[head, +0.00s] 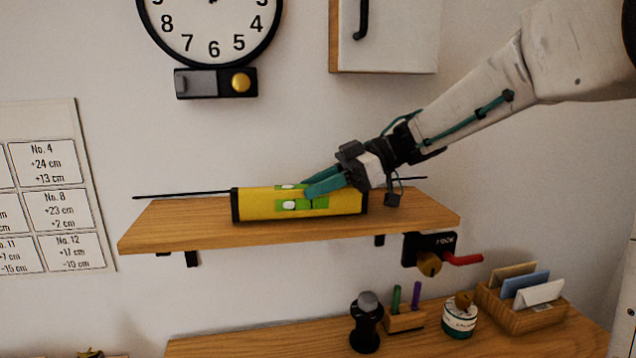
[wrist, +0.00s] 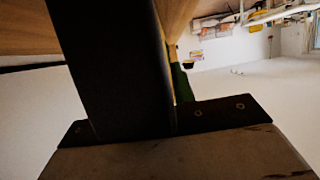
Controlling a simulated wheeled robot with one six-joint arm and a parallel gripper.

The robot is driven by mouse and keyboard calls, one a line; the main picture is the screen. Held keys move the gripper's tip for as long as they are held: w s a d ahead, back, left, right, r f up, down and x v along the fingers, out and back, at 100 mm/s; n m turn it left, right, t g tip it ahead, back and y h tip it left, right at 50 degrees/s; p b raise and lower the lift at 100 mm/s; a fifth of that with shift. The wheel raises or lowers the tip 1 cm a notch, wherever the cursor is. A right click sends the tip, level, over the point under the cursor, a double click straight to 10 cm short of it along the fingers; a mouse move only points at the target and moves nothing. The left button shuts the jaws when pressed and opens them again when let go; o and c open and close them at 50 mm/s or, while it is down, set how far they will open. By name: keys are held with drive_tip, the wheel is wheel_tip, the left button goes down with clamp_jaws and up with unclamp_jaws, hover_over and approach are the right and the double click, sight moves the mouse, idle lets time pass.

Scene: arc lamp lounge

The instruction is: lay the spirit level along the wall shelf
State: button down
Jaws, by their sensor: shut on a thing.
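The spirit level (head: 255,207) is a yellow bar with black ends and green patches around its white vials. In the head view it lies lengthwise along the wooden wall shelf (head: 180,222), near its middle. It looks level and at the shelf's top surface; whether it bears fully on the wood I cannot tell. My gripper (head: 308,190), with teal fingers, reaches in from the right and is shut on the level near its middle. The wrist view is mostly filled by a dark shape close to the camera, and the level cannot be made out there.
A thin black rod (head: 180,195) runs along the shelf's back. A clock (head: 212,30) and a cabinet (head: 388,40) hang above. Below are a hook panel with a red lever (head: 462,260) and a wooden desk (head: 270,344) with small items. The shelf's left end is clear.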

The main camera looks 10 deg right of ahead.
drive_tip(key=shift+f, duration=0.25)
drive_tip(key=c, duration=1.1)
unclamp_jaws()
